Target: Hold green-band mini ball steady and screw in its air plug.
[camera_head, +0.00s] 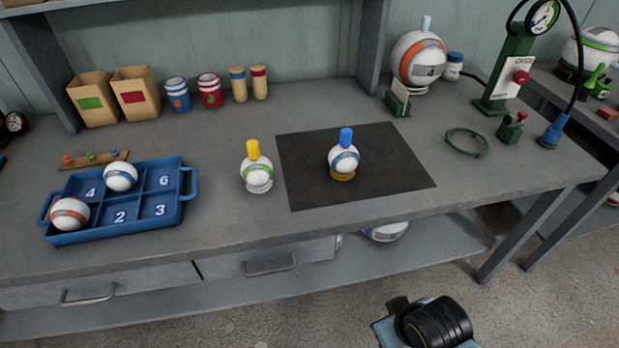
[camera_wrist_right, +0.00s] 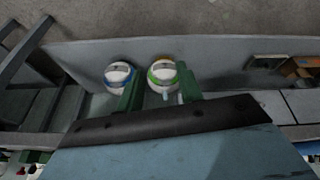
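The green-band mini ball (camera_head: 257,173) stands upright on a small white stand on the bench, left of the dark mat, with a yellow cap-like piece on top. A blue-band mini ball (camera_head: 343,160) with a blue top piece stands on a yellow base on the mat. A small wooden rack (camera_head: 95,160) at the left holds small coloured plugs, one green. My right gripper (camera_wrist_right: 160,84) shows green fingers apart with nothing held, in its wrist view. The head view shows part of my arm low at front right, away from both balls. My left gripper is not visible.
A blue numbered tray (camera_head: 125,232) with two balls lies at the left. The dark mat (camera_head: 400,183) is mostly bare. A green pump stand (camera_head: 508,65), a green ring (camera_head: 466,141) and a large orange-band ball (camera_head: 418,60) stand right. Balls lie on the lower shelf (camera_head: 300,285).

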